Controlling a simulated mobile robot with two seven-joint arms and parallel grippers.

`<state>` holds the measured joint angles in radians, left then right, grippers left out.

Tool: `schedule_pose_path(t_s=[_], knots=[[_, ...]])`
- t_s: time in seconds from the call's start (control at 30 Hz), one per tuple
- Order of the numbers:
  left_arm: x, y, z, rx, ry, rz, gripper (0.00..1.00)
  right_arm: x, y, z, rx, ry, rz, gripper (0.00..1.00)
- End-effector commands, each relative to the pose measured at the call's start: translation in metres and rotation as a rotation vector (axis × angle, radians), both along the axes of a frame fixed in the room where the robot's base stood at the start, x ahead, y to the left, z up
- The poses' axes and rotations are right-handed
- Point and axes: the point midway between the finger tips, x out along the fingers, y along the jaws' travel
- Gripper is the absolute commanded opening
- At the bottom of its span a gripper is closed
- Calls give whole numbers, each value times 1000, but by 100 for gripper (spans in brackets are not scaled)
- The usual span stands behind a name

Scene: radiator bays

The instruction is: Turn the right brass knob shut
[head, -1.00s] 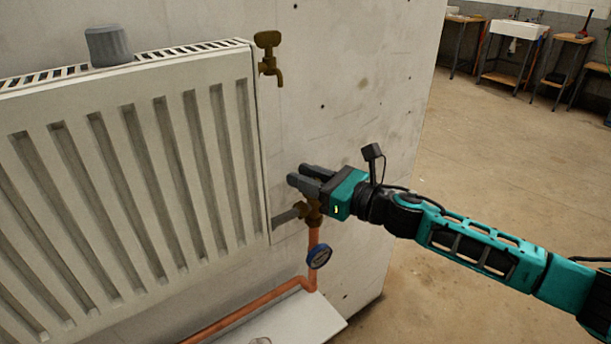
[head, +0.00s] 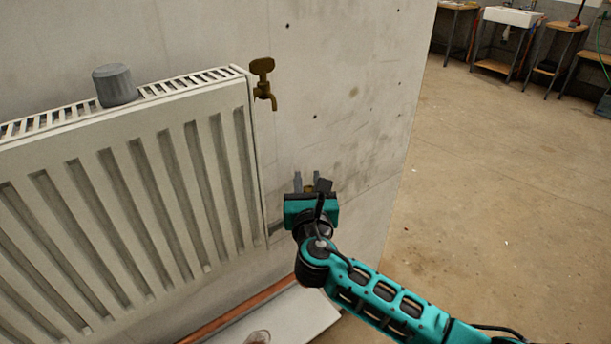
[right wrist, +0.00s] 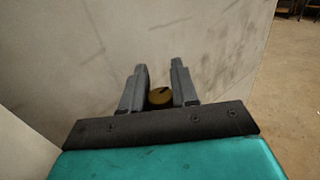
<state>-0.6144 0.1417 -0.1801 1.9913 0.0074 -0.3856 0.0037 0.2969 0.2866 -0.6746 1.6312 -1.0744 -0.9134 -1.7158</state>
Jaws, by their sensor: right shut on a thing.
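The right brass knob (right wrist: 160,97) sits at the lower right corner of the radiator. In the right wrist view it is a round brass cap with a dark mark, between the two grey fingers. My right gripper (head: 308,184) is shut on the knob. In the head view only a small brass patch of the knob (head: 309,188) shows between the fingers. The gripper and wrist hide the valve body and the upper pipe. My right gripper also shows in the right wrist view (right wrist: 159,84). My left gripper is not in view.
The white radiator (head: 150,190) fills the left, with a grey cylindrical cap (head: 114,85) on top. A brass tap (head: 263,85) is on the wall above. A copper pipe (head: 240,311) runs below. Open floor (head: 500,190) lies to the right.

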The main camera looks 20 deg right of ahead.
Motion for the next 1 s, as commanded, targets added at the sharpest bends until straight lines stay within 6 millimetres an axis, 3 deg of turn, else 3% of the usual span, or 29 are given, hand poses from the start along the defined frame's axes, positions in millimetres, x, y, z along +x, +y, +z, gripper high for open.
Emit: schedule_pose_path(t_s=[0.5,1.0], knots=[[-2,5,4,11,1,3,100,-2,-5,-1,1,4,-344,0],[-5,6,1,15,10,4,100,-3,-7,-2,0,2,-412,0]])
